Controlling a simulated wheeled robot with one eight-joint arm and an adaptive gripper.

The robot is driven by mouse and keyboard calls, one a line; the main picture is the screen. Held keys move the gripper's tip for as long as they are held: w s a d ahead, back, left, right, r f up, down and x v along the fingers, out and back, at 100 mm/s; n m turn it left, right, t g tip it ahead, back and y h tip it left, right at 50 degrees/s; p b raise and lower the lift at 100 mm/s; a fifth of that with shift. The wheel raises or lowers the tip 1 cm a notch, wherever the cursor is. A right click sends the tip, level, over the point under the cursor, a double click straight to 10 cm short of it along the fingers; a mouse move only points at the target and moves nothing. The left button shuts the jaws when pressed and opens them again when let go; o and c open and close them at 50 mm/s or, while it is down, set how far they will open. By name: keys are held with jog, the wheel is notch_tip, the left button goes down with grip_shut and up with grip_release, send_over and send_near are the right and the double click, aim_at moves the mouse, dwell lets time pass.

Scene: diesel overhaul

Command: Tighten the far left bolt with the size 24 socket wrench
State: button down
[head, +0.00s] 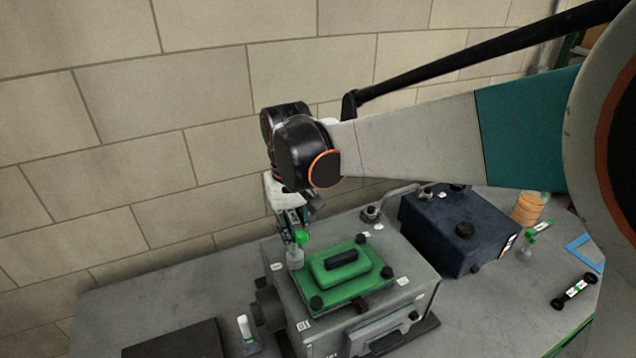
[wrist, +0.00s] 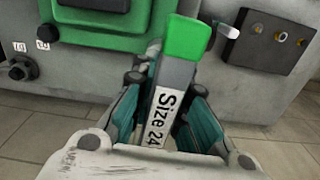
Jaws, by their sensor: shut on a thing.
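My gripper (head: 292,222) is shut on the size 24 socket wrench (head: 301,237) above the far left corner of the green cover. In the wrist view the wrench (wrist: 176,95) has a green end and a white "Size 24" label, and stands between my gripper's fingers (wrist: 160,105). Its grey socket (head: 295,258) points down at that corner and hides the far left bolt. I cannot tell whether the socket is seated on it. The green cover (head: 345,292) lies on the grey engine block (head: 415,290), with dark bolts at its other corners, such as the near left one (head: 317,302).
A dark blue box (head: 455,235) stands right of the block. Another green-and-white tool (head: 529,243), a black tool (head: 573,290) and an orange cylinder (head: 528,208) are at the right. The bench's left part (head: 150,300) is mostly clear.

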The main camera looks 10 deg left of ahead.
jog(key=m, duration=1.8)
jog(key=shift+m, duration=0.3)
jog(key=m, duration=0.6)
jog(key=shift+f+m, duration=0.1)
jog(key=shift+m, duration=0.2)
jog(key=shift+n, duration=0.4)
jog(key=c, duration=2.3)
grip_release()
grip_shut()
